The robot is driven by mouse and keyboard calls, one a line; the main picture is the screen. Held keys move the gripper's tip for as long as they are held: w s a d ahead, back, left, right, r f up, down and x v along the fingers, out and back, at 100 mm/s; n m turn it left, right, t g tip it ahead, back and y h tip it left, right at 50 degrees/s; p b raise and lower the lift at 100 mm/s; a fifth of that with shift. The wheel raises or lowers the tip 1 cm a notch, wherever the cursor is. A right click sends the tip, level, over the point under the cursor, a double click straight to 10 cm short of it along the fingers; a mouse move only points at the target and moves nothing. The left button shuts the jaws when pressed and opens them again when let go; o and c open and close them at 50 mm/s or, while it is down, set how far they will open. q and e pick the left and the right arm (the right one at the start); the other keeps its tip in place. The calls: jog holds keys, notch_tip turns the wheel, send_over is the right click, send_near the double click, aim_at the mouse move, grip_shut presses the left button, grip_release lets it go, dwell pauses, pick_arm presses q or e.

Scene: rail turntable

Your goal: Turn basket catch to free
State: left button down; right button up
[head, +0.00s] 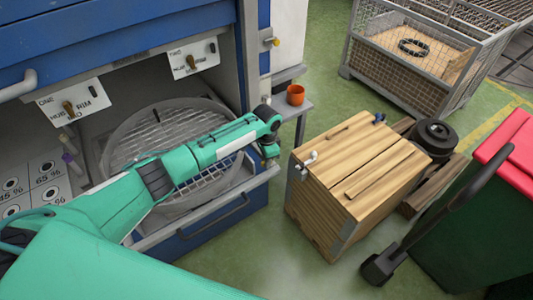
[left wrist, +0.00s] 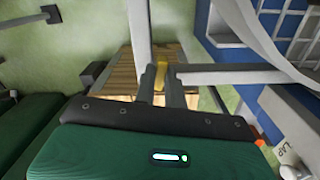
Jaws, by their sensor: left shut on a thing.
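My left gripper (head: 269,150) is at the right end of the drawer's front rail, beside the round grey basket (head: 118,135). In the left wrist view the left gripper (left wrist: 161,92) has its two grey fingers closed around a small yellow piece (left wrist: 161,76), which looks like the basket catch. The piece stands at the meeting of grey rails. The catch's markings and exact angle cannot be read. In the head view the gripper and arm largely hide the catch. My right gripper is not in view.
A wooden crate (head: 372,165) stands close to the right of the gripper. An orange cup (head: 295,94) sits on a small grey shelf behind. Two switch plates, ONE (head: 92,100) and TWO (head: 203,48), hang above the basket. A wire cage (head: 462,52) stands at the back right.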

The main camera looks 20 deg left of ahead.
pick_arm(q)
jog(key=shift+n+p, duration=0.8)
jog(key=shift+n, duration=0.3)
jog(key=c, duration=1.5)
grip_release()
jog(key=shift+o, duration=0.2)
notch_tip(320, 180, up, 14)
jog(key=b, duration=0.3)
jog(key=shift+f, duration=0.15)
